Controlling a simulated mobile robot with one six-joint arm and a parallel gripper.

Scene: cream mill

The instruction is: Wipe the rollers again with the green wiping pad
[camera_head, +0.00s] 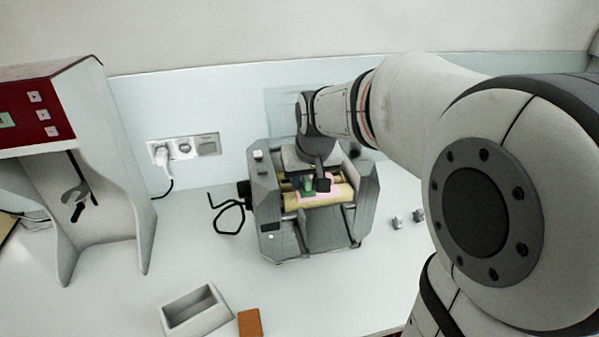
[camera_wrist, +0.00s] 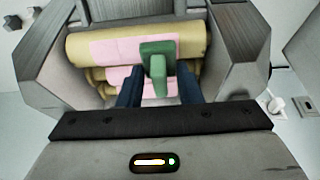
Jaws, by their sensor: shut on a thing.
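The cream mill (camera_head: 266,199) stands on the bench in the middle of the head view, a grey machine with two side walls. Its tan rollers (camera_head: 346,191) lie between the walls and carry pink patches. In the wrist view the front roller (camera_wrist: 82,48) shows large pink patches (camera_wrist: 108,50), and more pink shows on the rollers behind. My gripper (camera_wrist: 157,88) is over the rollers, shut on the green wiping pad (camera_wrist: 158,48). The pad lies at or just above the pink-marked roller; I cannot tell whether it touches. My gripper partly hides the rollers behind.
A red-and-white machine (camera_head: 95,150) stands at the left. A grey open box (camera_head: 196,311) and an orange-brown block (camera_head: 250,323) lie at the front. A wall socket (camera_head: 184,148) is behind.

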